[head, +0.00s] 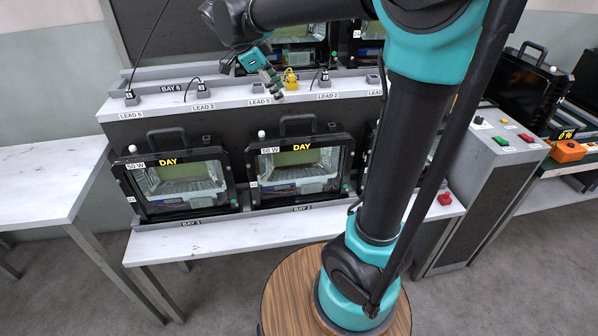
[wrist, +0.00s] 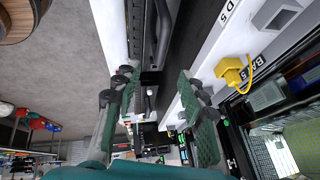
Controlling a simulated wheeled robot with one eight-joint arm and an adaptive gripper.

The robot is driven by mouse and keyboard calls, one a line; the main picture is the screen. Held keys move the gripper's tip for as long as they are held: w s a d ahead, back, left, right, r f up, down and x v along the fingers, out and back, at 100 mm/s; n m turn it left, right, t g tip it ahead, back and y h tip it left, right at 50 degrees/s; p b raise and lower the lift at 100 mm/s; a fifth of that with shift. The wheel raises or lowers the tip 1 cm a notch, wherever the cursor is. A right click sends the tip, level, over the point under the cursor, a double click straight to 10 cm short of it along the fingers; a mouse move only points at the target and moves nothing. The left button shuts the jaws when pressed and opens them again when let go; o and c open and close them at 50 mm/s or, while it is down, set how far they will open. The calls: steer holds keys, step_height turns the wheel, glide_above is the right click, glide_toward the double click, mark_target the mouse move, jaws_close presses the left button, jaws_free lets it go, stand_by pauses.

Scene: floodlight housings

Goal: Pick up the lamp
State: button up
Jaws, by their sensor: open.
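Several black floodlight lamps with top handles stand in bays, and I cannot tell which one the task means. On the lower shelf are a lamp in bay 1 (head: 183,184) and a lamp in bay 2 (head: 298,170), both marked DAY and 50 W. A third stands partly hidden behind my arm. More lamps (head: 298,42) stand on the upper level; one shows at the right of the wrist view (wrist: 290,145). My gripper (head: 270,82) is open and empty above the upper ledge near the LEAD 5 label. Its fingers (wrist: 160,108) are apart in the wrist view.
A yellow plug (head: 290,80) sits on the upper ledge (head: 230,96) close to my gripper, with grey lead sockets (head: 201,91) along it. A white table (head: 45,180) stands left. A control box (head: 490,135) with coloured buttons and another black lamp (head: 530,85) stand right.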

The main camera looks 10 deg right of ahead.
mark_target(299, 117)
steer(key=x, duration=0.9)
steer(key=shift+x, duration=2.65)
steer(key=shift+w+a, duration=0.15)
steer(key=shift+w, duration=0.05)
steer(key=shift+c, duration=0.5)
jaws_close()
